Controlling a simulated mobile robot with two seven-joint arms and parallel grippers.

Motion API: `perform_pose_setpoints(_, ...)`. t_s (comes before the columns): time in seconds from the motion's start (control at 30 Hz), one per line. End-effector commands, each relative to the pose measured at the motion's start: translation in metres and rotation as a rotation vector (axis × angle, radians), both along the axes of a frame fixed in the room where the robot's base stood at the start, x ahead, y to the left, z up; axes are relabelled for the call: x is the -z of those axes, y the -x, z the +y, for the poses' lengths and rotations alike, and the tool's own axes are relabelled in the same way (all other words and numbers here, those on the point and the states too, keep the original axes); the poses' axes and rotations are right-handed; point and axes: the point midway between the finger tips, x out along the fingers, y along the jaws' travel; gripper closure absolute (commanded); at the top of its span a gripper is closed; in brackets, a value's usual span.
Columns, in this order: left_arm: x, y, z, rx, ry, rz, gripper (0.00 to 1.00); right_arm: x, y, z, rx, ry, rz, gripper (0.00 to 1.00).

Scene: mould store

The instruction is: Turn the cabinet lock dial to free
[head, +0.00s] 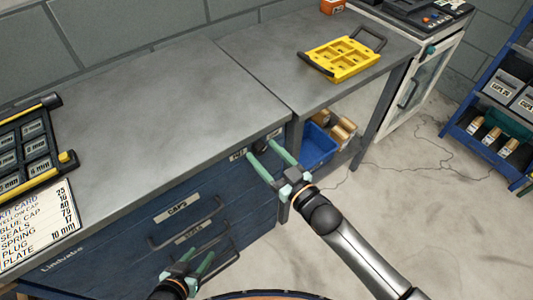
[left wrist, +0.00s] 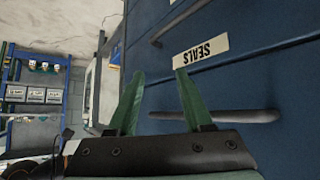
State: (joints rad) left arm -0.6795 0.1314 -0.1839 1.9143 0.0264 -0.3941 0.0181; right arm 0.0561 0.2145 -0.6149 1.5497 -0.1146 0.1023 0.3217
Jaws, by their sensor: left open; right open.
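The blue cabinet (head: 110,240) stands under the grey worktop. Its lock dial (head: 261,145) is a small dark knob high on the cabinet front near the right corner, with a small white label on each side. My right gripper (head: 261,150) is open, with its green fingers around the dial, one on each side. I cannot tell whether they touch it. The dial's pointer is too small to read. My left gripper (head: 194,258) is open and empty low in front of the drawers.
The drawers have dark bar handles (head: 190,223), also seen in the left wrist view (left wrist: 215,116). A yellow tray (head: 345,58) lies on the far worktop. A blue bin (head: 316,148) sits below it. A blue shelf rack (head: 490,120) stands right. The floor between is mostly clear.

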Motion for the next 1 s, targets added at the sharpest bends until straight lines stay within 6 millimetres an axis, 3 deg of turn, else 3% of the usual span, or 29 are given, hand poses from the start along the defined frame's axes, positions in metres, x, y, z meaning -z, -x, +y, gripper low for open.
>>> perform_pose_setpoints(0.13,-0.0001,-0.0002,0.0001,0.0,0.0,0.0,0.5,-0.0001,0.0001,-0.0001,0.0,0.0,0.0,0.3)
perform_pose_setpoints(0.77,-0.0002,-0.0003,-0.0001,0.0,0.0,-0.001,0.5,0.0,0.0003,-0.0004,0.0,0.0,0.0,1.0)
perform_pose_setpoints(1.0,-0.0003,-0.0004,-0.0001,0.0,0.0,-0.001,0.5,0.0,0.0003,-0.0004,0.0,0.002,-0.002,1.0)
